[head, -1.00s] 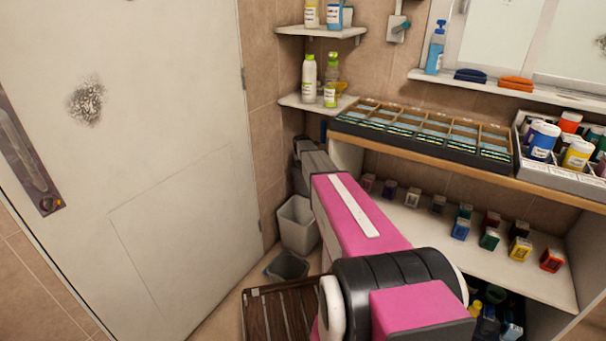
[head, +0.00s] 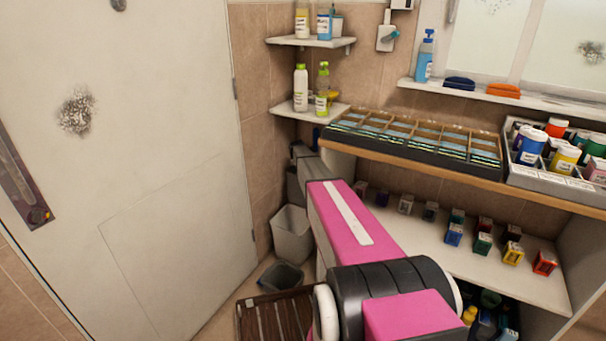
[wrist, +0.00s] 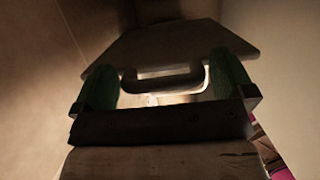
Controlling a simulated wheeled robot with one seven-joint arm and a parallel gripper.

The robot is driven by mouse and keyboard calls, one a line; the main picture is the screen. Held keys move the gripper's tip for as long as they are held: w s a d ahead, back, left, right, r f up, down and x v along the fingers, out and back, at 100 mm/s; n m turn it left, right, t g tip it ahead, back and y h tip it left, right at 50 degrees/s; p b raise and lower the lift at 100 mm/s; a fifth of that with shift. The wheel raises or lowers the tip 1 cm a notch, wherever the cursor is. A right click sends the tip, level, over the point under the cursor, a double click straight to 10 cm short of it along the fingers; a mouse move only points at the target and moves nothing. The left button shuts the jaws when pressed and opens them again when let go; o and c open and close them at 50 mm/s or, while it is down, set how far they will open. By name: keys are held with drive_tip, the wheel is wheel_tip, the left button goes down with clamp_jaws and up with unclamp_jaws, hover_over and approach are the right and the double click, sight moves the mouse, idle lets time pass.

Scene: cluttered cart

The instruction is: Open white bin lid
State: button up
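The white bin (head: 292,236) stands on the floor in the corner beside the door, left of my arm in the head view. A dim flat panel (wrist: 170,42) with a bar-shaped handle (wrist: 163,78) fills the middle of the wrist view; it looks like the lid. My gripper (wrist: 167,82) is open, with its green-padded fingers spread to either side of the handle. The handle lies between the fingers, with gaps on both sides. I cannot tell how far beyond the fingertips it is. In the head view the fingers are hidden by my arm.
A small dark grey container (head: 281,276) sits on the floor before the bin, near a brown slatted rack (head: 274,318). The door (head: 150,150) is close on the left. The shelf unit (head: 430,222) with small boxes is on the right, and corner shelves (head: 312,112) hang above.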

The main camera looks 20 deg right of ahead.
drive_tip(key=shift+r, duration=0.15)
drive_tip(key=v, duration=1)
drive_tip(key=shift+r, duration=0.25)
drive_tip(key=shift+s+a, duration=0.15)
drive_tip(key=shift+s, duration=0.05)
